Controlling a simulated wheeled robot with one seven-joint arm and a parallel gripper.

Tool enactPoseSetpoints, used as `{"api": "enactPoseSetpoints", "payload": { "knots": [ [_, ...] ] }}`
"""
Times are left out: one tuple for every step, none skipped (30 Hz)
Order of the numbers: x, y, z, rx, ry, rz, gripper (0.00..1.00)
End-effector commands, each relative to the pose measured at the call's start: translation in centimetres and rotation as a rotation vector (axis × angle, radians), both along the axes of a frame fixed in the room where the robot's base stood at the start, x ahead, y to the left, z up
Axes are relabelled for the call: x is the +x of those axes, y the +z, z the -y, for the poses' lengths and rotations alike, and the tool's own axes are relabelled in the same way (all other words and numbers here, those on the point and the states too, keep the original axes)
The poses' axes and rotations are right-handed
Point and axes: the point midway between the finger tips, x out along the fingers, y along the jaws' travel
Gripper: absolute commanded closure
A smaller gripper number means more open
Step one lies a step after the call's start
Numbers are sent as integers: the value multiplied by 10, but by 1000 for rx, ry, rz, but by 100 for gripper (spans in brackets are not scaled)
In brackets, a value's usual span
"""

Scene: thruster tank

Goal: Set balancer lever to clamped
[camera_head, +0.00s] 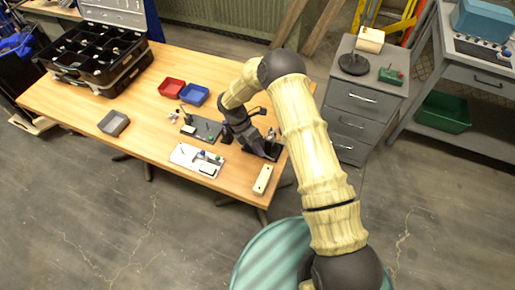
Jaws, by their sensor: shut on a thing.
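My gripper (256,146) reaches down at the right end of the wooden table, beside a small dark device (272,151) that I take for the balancer. The gripper is shut on a small part there, apparently the balancer lever. The lever is hidden by the dark gripper and wrist, so its position cannot be told.
The wooden table (150,118) also holds a black compartment case (97,58), a red bin (172,87), a blue bin (194,95), a grey tray (113,123) and a pale block (263,180). A grey drawer cabinet (352,98) stands right of my arm. The table's left front is clear.

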Motion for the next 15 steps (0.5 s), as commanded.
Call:
{"api": "enactPoseSetpoints", "payload": {
  "knots": [
    [-2,-4,1,1,2,-5,100],
    [-2,-4,1,1,2,-5,100],
    [-2,-4,1,1,2,-5,100],
    [-2,-4,1,1,2,-5,78],
    [-2,-4,1,1,2,-5,72],
    [-2,-4,1,1,2,-5,64],
    [-2,-4,1,1,2,-5,59],
    [-2,-4,1,2,2,-5,59],
    [-1,-3,0,2,1,-3,59],
    [-1,-3,0,2,2,-2,59],
    [-1,-3,0,2,2,-2,59],
    [-1,-3,0,3,1,-1,59],
    [-1,-3,0,3,1,0,59],
    [0,-2,0,3,1,0,59],
    [0,-2,0,4,1,0,59]
  ]
}}
